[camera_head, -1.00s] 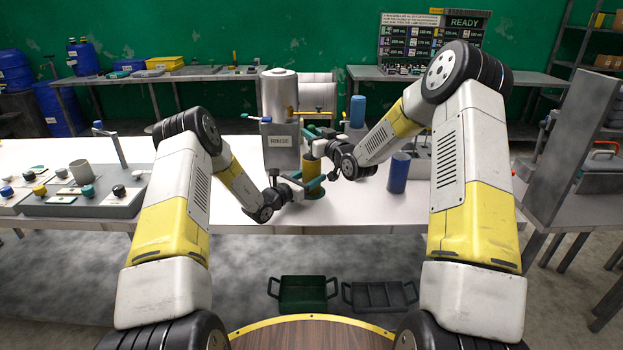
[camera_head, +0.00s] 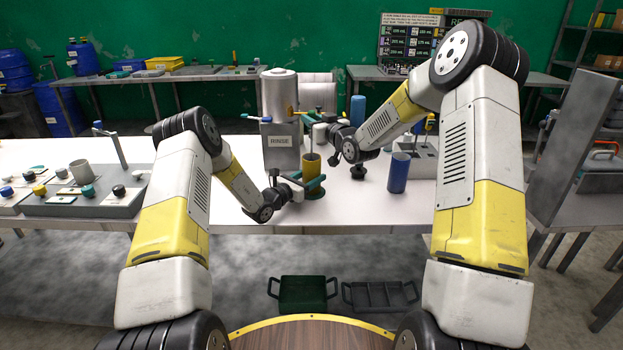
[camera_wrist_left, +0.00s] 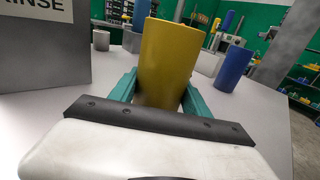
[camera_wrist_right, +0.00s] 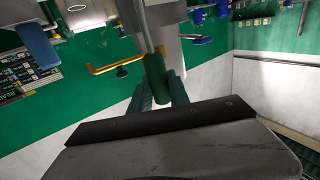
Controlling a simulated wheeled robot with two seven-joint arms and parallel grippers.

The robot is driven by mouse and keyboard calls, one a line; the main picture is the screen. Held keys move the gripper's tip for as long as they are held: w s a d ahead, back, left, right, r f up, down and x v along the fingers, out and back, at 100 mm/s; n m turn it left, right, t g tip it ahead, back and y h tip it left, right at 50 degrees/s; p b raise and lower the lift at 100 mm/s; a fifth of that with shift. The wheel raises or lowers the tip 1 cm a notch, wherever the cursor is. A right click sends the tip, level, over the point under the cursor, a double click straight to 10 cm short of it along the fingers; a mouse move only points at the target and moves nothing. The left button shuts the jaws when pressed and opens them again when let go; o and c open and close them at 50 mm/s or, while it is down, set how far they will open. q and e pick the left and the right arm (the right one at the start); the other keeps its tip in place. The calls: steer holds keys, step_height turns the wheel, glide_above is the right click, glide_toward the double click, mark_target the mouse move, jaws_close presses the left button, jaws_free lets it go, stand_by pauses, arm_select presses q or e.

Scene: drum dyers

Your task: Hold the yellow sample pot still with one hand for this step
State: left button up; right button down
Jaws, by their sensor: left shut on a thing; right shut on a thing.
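The yellow sample pot (camera_head: 311,174) stands upright on the white table in front of the grey RINSE tank. My left gripper (camera_head: 308,184) is shut around its lower part, one green finger on each side. In the left wrist view the pot (camera_wrist_left: 168,58) sits between the fingers. My right gripper (camera_head: 308,117) is above the pot, shut on a dark green handle. In the right wrist view the handle (camera_wrist_right: 155,78) has a thin grey rod (camera_wrist_right: 148,35). A rod (camera_head: 311,141) shows above the pot's mouth; its lower end is hidden.
The RINSE tank (camera_head: 281,105) with a brass tap stands close behind the pot. A grey control panel (camera_head: 80,203) lies on the left. The table front is clear.

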steer(key=shift+r, duration=4.8)
arm_select(q)
steer(key=o, duration=1.7)
steer(key=shift+a, duration=0.1)
